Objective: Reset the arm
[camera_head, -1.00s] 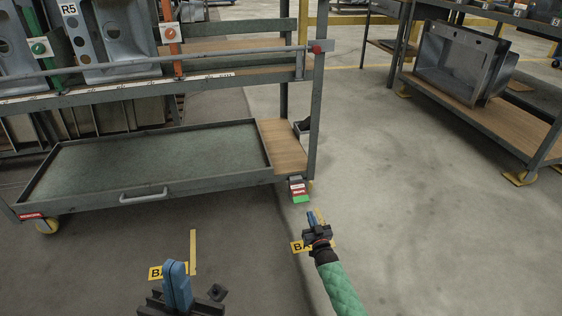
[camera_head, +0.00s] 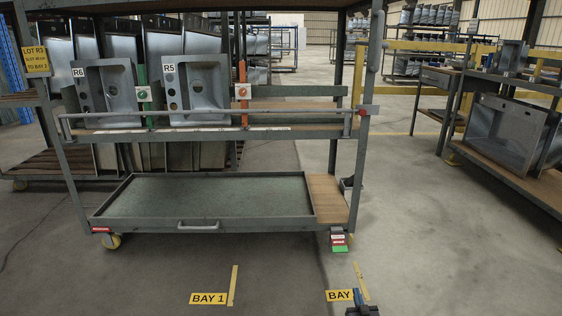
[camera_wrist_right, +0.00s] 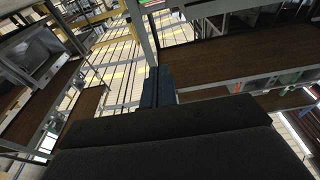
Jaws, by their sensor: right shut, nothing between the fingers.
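My right gripper (camera_head: 360,301) shows at the bottom edge of the head view, in front of the rack and over the floor by the right-hand bay label. Only its blue fingertips and dark body show; it is shut and empty. In the right wrist view its blue fingers (camera_wrist_right: 157,87) are together, with nothing between them. My left gripper is not in the head view now.
A rack holds grey sinks R6 (camera_head: 108,95) and R5 (camera_head: 195,92) above a shallow green-lined tray (camera_head: 198,226). Another rack with a sink (camera_head: 505,131) stands at right. Floor between them is clear. BAY 1 label (camera_head: 208,299) lies on the floor.

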